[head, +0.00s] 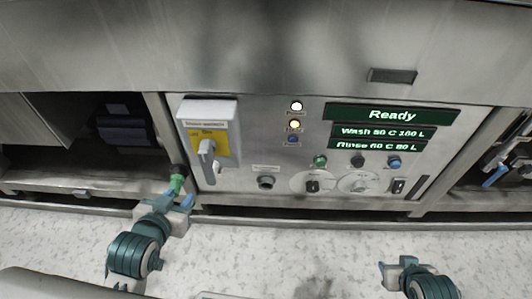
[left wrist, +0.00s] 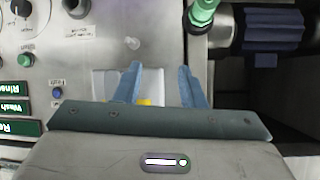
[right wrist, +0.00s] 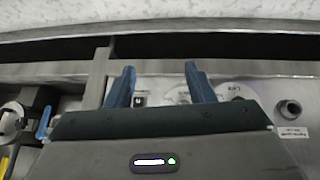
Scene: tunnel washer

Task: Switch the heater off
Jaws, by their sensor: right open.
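The control panel (head: 280,160) shows at the middle of the head view. It has a black switch on a round plate (head: 312,186), a pale dial (head: 358,183) and a small black switch (head: 397,186). Their labels are too small to read, so I cannot tell which is the heater's. My left gripper (head: 178,197) is open and empty at the panel's lower left, below the grey lever. Its fingers (left wrist: 159,68) are apart in the left wrist view. My right gripper (head: 395,265) is open and empty, below and apart from the panel's right side.
A grey lever on a yellow plate (head: 222,142) is at the panel's left. Green, black and blue buttons (head: 357,160) sit under the displays, which read Ready, Wash and Rinse. A green-handled valve (head: 177,183) is close to my left gripper. Pipes with blue handles (head: 495,176) are at right.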

